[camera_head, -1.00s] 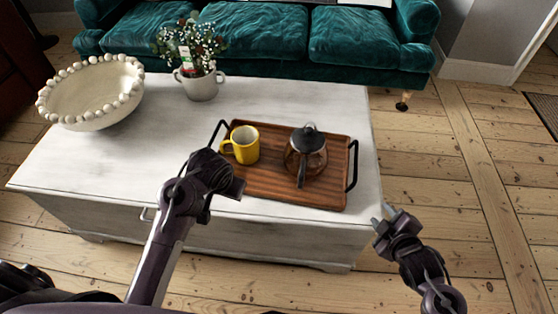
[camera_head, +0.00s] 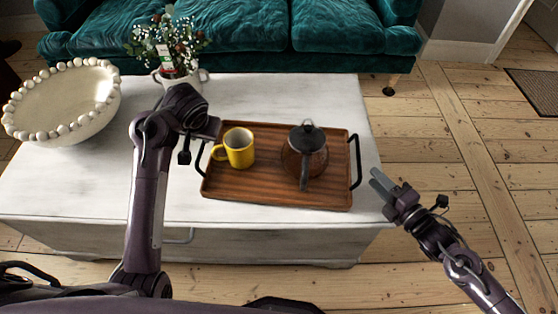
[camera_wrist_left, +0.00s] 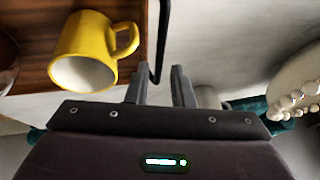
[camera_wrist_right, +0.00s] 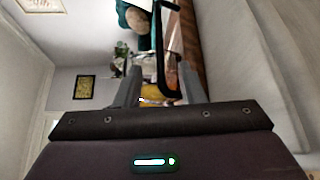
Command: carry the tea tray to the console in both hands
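The brown wooden tea tray (camera_head: 270,190) lies flat on a white chest-like table. A yellow mug (camera_head: 238,148) stands at its left and a glass teapot with dark lid and handle (camera_head: 305,153) right of centre. My left gripper (camera_wrist_left: 160,85) is open at the tray's left black handle (camera_wrist_left: 155,60), which runs down between its fingers in the left wrist view. My right gripper (camera_head: 380,182) is open, just right of the right black handle (camera_head: 356,162); a gap shows. The left fingertips are mostly hidden in the head view. I cannot make out a console.
The white table (camera_head: 110,185) also bears a beaded bowl (camera_head: 62,100) and a potted flowering plant (camera_head: 180,77) on the left. A teal sofa (camera_head: 255,45) stands behind it. Bare floorboards (camera_head: 480,190) lie open to the right, with a dark mat (camera_head: 535,90) at the far right.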

